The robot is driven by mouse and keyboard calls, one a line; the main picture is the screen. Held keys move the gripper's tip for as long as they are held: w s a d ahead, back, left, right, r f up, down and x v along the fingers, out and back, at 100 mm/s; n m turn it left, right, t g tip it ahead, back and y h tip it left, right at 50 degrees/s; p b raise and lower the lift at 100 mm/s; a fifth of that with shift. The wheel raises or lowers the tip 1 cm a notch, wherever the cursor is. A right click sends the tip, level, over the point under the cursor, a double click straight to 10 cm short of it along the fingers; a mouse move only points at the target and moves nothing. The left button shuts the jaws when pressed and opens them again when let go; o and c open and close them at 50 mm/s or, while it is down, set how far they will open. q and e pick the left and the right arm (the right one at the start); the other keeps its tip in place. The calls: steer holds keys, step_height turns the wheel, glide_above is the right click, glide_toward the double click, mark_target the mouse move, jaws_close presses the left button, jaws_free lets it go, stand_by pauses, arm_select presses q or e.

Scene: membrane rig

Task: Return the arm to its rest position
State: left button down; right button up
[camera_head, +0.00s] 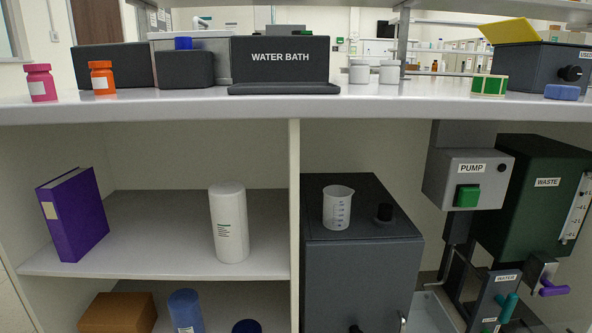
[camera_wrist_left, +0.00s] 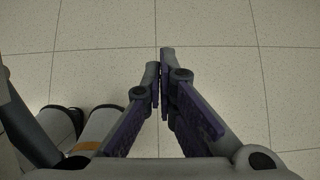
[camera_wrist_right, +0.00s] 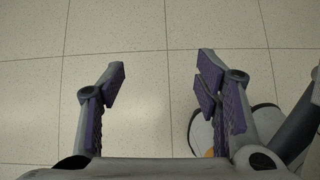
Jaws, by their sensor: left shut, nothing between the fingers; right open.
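My left gripper (camera_wrist_left: 160,72) shows in the left wrist view, pointing over a tiled floor. Its fingertips are together and hold nothing. My right gripper (camera_wrist_right: 160,75) shows in the right wrist view, also over the tiled floor. Its fingers are wide apart with only floor between them. Neither arm nor gripper shows in the head view.
The bench (camera_head: 330,105) carries a water bath (camera_head: 282,62) and bottles. Below are a purple binder (camera_head: 75,213), a white cylinder (camera_head: 229,222), a beaker (camera_head: 338,207) on a dark box, a pump (camera_head: 468,180) and a waste tank (camera_head: 530,195). The floor (camera_wrist_right: 140,30) below the grippers is clear.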

arm_select(q)
steer(key=w+r+t+p, duration=0.3)
steer(key=w+r+p, duration=0.5)
steer(key=r+p, duration=0.3)
steer(key=w+r+t+p, duration=0.3)
steer(key=w+r+p, duration=0.5)
steer(key=r+p, duration=0.4)
steer(key=shift+r+p, duration=0.2)
steer(key=shift+p, duration=0.2)
arm_select(e)
steer(key=w+r+t, duration=0.3)
steer(key=w+r, duration=0.5)
steer(key=r, duration=0.3)
steer(key=w+r+t, duration=0.3)
steer(key=w+r, duration=0.5)
steer(key=r, duration=0.4)
steer(key=shift+r, duration=0.2)
arm_select(q)
steer(key=shift+a, duration=0.1)
arm_select(e)
steer(key=shift+d, duration=0.1)
